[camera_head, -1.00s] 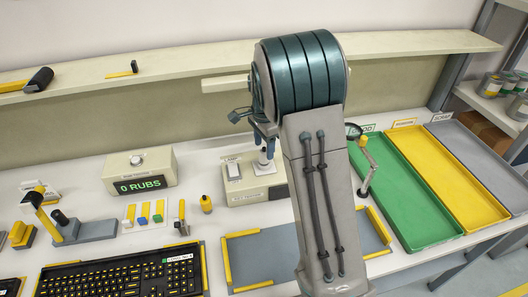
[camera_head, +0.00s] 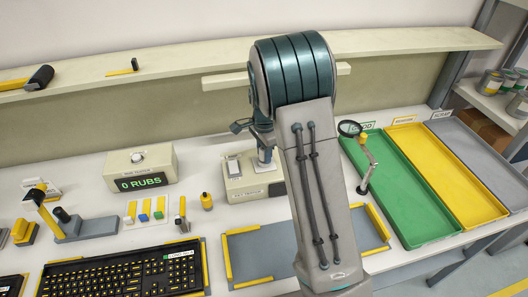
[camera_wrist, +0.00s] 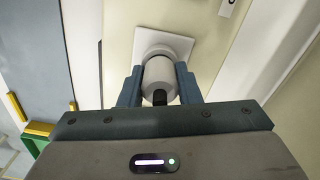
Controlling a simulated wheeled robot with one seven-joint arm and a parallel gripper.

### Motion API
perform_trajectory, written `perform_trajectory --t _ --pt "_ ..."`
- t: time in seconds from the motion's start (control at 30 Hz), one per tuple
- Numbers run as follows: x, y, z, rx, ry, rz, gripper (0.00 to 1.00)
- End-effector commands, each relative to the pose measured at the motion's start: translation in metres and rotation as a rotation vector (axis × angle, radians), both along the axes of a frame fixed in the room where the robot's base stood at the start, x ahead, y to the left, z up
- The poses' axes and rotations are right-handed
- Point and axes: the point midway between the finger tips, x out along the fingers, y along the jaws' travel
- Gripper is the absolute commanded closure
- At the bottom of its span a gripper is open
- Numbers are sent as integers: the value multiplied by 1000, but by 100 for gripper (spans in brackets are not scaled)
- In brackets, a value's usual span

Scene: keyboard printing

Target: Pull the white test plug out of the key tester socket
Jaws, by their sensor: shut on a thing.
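The key tester (camera_head: 243,190) is a low beige box at the middle back of the bench, partly hidden behind my arm. The white test plug (camera_wrist: 160,73) is a round white body in the wrist view. My gripper (camera_wrist: 158,84) is shut on it, with one blue-grey finger on each side. The plug's far end meets a wider white collar on the square white socket plate (camera_wrist: 184,44); I cannot see any gap there. In the head view my gripper (camera_head: 265,161) is over the right part of the tester, and the plug is mostly hidden.
A rub tester (camera_head: 141,170) reading "0 RUBS" stands to the left. A magnifier stand (camera_head: 368,165) and green, yellow and grey trays (camera_head: 409,238) are on the right. A grey mat (camera_head: 262,247) with yellow edges lies in front. A shelf (camera_head: 200,58) runs along the back.

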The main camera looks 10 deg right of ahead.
Motion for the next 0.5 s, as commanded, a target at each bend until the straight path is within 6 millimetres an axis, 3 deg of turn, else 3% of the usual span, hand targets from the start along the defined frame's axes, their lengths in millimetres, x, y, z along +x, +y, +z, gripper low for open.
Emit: perform_trajectory --t 0.5 --pt "0 0 17 0 -2 0 100"
